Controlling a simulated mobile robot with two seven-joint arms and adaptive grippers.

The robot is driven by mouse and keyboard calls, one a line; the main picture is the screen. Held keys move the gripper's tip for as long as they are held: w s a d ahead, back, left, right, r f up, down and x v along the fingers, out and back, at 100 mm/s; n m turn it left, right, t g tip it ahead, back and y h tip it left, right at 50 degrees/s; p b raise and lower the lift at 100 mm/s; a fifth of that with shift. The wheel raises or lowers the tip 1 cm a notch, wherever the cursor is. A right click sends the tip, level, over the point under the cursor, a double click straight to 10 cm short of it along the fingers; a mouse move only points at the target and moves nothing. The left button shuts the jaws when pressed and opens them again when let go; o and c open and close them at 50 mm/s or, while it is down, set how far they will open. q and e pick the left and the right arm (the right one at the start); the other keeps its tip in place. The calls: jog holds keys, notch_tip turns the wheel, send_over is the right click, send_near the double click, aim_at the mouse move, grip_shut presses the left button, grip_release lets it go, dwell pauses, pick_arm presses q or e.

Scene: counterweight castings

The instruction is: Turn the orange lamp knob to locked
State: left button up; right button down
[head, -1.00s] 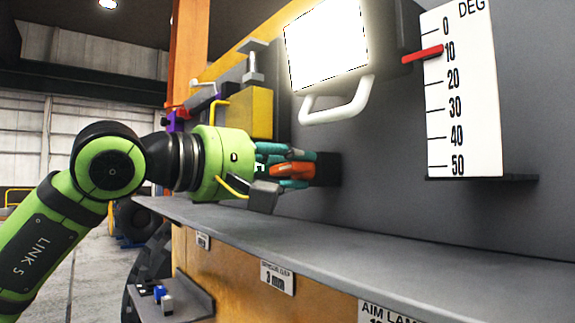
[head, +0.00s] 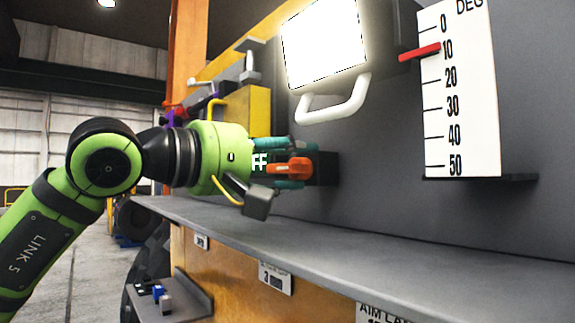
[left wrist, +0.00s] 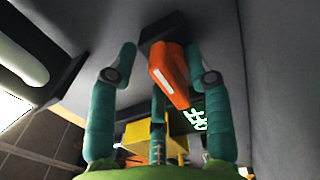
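The orange lamp knob (head: 293,167) sticks out from a dark block (head: 326,168) on the grey panel, below the lit lamp. It also shows in the left wrist view (left wrist: 172,76), with a pale stripe along it. My left gripper (head: 289,165) is around the knob, with teal fingers above and below it. In the left wrist view its fingers are spread; a clear gap shows on the left side, and the right fingertip is close to the knob, contact unclear. Green-lit lettering, partly hidden, shows by the knob. My right gripper is out of view.
The lit lamp (head: 322,45) with its white handle (head: 335,104) hangs above. A degree scale (head: 461,95) with a red pointer (head: 420,52) near 10 is at the right. A grey shelf (head: 350,235) runs below the knob. A yellow box (head: 249,111) stands behind my gripper.

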pick_arm(q)
jog(key=shift+f, duration=0.2)
jog(key=shift+s+a, duration=0.15)
jog(key=shift+a, duration=0.1)
jog(key=v, duration=1.1)
jog(key=shift+s+a, duration=0.2)
jog(key=shift+r, duration=0.1)
